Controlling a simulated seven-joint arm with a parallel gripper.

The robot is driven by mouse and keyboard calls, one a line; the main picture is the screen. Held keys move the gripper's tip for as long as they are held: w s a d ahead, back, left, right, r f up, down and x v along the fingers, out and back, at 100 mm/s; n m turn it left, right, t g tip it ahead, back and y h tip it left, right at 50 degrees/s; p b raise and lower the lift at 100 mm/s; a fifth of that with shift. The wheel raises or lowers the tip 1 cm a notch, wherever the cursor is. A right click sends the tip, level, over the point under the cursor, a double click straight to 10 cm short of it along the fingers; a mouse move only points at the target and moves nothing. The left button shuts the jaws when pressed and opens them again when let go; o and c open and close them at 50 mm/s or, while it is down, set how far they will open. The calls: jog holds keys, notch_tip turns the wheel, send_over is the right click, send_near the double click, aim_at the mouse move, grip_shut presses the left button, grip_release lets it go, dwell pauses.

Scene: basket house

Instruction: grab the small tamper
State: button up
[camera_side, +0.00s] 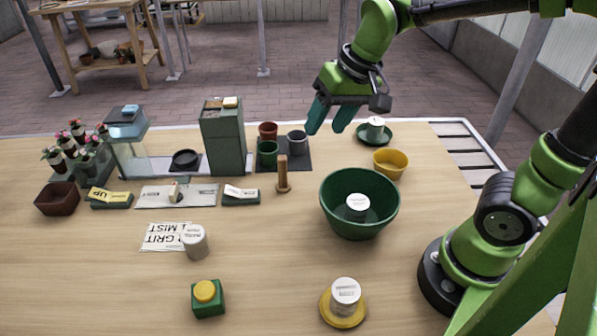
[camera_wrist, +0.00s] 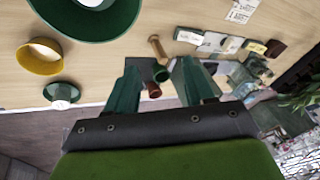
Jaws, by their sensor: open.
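The small wooden tamper (camera_side: 283,175) stands upright on the table, left of the big green bowl and in front of the dark mat with cups. It also shows in the wrist view (camera_wrist: 157,48), beyond my fingertips. My gripper (camera_side: 330,117) hangs above the back of the table, above and to the right of the tamper. Its two green fingers are apart with nothing between them, and it also shows in the wrist view (camera_wrist: 157,68). The gripper does not touch the tamper.
The big green bowl (camera_side: 339,222) holds a white-lidded jar (camera_side: 358,207). A yellow bowl (camera_side: 390,164) and a green saucer (camera_side: 388,136) stand at the back right. Several cups sit on a dark mat (camera_side: 298,160) behind the tamper. A tall green box (camera_side: 222,140) stands left of them.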

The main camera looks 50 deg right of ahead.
jog(key=w+f+m+g+h, duration=0.2)
jog(key=w+f+m+g, duration=0.1)
jog(key=w, duration=0.7)
jog(key=m, duration=0.2)
send_near(282, 167)
jog(key=shift+h, duration=0.3)
jog(key=f, duration=0.2)
jog(key=w+d+f, duration=0.1)
jog(key=d+f, duration=0.1)
jog(key=f, duration=0.1)
jog(key=shift+w+f, duration=0.25)
jog(key=shift+f, duration=0.05)
jog(key=shift+a+f, duration=0.15)
jog(key=shift+f, duration=1.2)
jog(key=shift+a+f, duration=0.2)
jog(key=shift+f, duration=1.2)
jog(key=shift+c, duration=0.4)
grip_shut()
